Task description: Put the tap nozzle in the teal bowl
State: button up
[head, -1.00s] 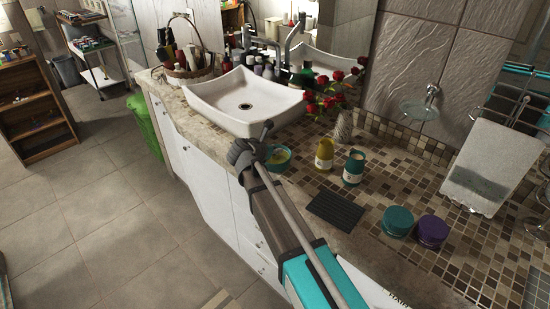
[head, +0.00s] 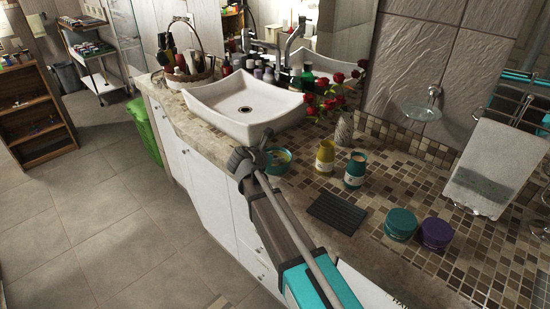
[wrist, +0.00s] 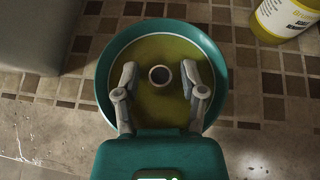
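The teal bowl (wrist: 215,52) has an olive-yellow inside and sits on the tiled counter; it also shows in the head view (head: 279,162), partly hidden by my arm. The tap nozzle (wrist: 160,75), a small dark-centred ring, lies inside the bowl near its middle. My gripper (wrist: 160,82) is above the bowl with its two fingers spread, one on each side of the nozzle, with gaps between. In the head view my gripper (head: 262,147) is by the bowl's left edge, its fingers hard to make out.
A white basin (head: 245,106) stands left of the bowl. A yellow bottle (head: 325,157), a teal candle jar (head: 355,170), a dark ribbed mat (head: 337,213) and teal (head: 400,223) and purple (head: 434,232) jars stand to the right. The counter's front edge is close by.

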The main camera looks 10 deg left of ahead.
jog(key=shift+r, duration=0.15)
dwell(0.3)
jog(key=shift+s+a+r+p, duration=0.2)
jog(key=shift+s+r+p, duration=0.15)
jog(key=shift+s+p, duration=0.15)
jog(key=p+v, duration=0.4)
jog(key=v, duration=0.5)
jog(key=shift+p+v, duration=0.5)
jog(key=shift+v, duration=0.4)
